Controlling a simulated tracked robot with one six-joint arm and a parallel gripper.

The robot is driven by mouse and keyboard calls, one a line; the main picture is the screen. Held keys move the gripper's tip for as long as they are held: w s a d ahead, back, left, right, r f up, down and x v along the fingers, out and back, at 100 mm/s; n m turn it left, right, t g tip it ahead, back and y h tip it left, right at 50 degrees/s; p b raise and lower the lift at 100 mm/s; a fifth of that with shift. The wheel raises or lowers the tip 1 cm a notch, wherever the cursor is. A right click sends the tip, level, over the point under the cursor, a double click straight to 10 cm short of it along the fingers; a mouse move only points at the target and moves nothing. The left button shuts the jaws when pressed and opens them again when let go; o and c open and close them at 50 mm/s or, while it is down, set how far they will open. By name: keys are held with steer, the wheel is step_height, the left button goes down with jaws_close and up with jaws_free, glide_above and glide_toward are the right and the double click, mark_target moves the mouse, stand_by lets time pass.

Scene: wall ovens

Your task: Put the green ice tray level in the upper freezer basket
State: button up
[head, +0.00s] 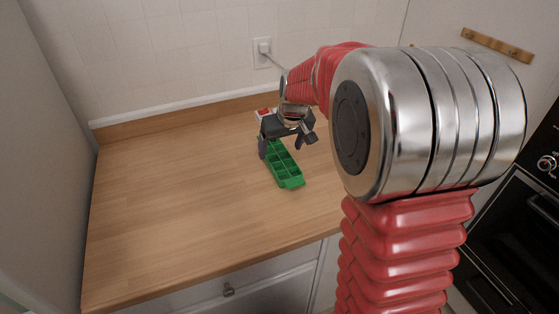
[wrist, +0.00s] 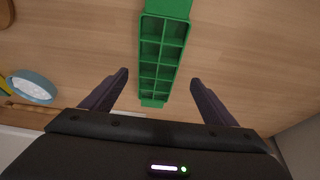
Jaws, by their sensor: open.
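The green ice tray (head: 284,168) lies flat on the wooden counter, its cells facing up and empty as far as I can see. In the wrist view the tray (wrist: 162,53) runs lengthwise between my two fingers, with a clear gap on each side. My gripper (head: 284,147) is open above the far part of the tray; its fingers (wrist: 158,78) point down and hold nothing. I cannot tell how high the fingertips are above the counter. The freezer and its upper basket are not recognisable in either view.
The wooden counter (head: 165,195) is clear to the left and in front. A small red and white item (head: 264,113) is behind my gripper. A blue-rimmed round object (wrist: 33,86) shows in the wrist view. A black oven (head: 520,225) stands at the right.

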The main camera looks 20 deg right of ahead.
mark_target(279, 157)
steer(key=shift+f, duration=0.25)
steer(key=shift+d+x, duration=0.15)
steer(key=shift+x, duration=1.1)
steer(key=shift+d+x, duration=0.1)
steer(key=shift+x, duration=1.15)
steer(key=shift+w, duration=0.1)
steer(key=shift+c, duration=0.2)
steer(key=shift+r, duration=0.1)
steer(key=c, duration=1.4)
steer(key=shift+c, duration=0.2)
step_height(279, 157, up, 10)
